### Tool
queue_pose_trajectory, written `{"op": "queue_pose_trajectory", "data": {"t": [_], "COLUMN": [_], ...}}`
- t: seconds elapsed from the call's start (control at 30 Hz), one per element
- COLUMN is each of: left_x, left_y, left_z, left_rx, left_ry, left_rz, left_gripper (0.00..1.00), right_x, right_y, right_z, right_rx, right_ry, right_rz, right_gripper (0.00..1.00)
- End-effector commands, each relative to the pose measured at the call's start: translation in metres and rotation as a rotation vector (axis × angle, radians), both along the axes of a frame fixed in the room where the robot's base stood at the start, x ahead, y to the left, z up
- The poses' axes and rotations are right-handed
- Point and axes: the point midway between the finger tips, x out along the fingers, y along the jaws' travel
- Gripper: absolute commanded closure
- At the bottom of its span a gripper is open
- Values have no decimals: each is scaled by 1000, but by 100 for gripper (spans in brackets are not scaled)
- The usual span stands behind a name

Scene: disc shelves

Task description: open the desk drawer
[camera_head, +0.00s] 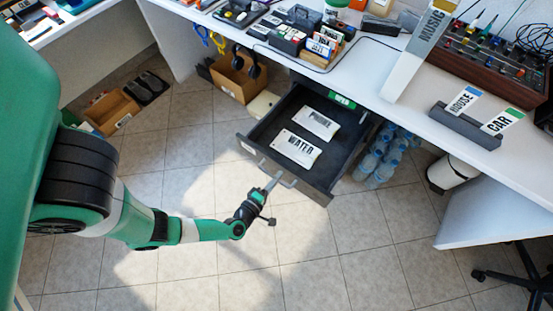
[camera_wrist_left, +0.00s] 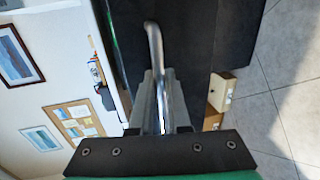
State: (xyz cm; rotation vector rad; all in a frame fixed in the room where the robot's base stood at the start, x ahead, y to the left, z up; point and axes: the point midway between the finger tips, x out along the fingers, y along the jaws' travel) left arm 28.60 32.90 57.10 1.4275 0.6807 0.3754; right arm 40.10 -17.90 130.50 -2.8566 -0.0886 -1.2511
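The dark desk drawer (camera_head: 322,187) stands pulled out from under the white desk, well open. Inside it lie two white labelled cases, one reading WATER (camera_head: 297,148) and another (camera_head: 317,123) behind it. A green tag reading OPEN (camera_head: 342,99) shows at its back edge. My left gripper (camera_head: 273,181) is at the metal handle on the drawer's front. In the left wrist view, its two fingers (camera_wrist_left: 160,92) are close together around the handle bar (camera_wrist_left: 153,38), which runs between them. My right gripper is not in view.
The white desk (camera_head: 398,105) holds a label rack (camera_head: 470,130), a mixer and small items. Water bottles (camera_head: 384,155) stand on the floor right of the drawer, a cardboard box (camera_head: 238,78) left of it. The tiled floor in front is clear.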

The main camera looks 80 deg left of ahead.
Motion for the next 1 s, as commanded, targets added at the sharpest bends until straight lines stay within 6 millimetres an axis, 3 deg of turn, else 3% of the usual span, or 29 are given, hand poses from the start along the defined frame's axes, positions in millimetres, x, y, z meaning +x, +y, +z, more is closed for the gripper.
{"op": "queue_pose_trajectory", "data": {"t": [0.1, 0.47, 1.0], "left_x": [0, -2, -47], "left_y": [0, -3, -42], "left_z": [0, 1, 15], "left_rx": [0, -1, -2], "left_ry": [-1, 0, -1], "left_rz": [0, -4, -10], "left_gripper": [73, 73, 73], "right_x": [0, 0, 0], "right_y": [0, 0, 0], "right_z": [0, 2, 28], "right_rx": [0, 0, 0], "right_ry": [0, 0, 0], "right_rz": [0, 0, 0], "right_gripper": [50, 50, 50]}}
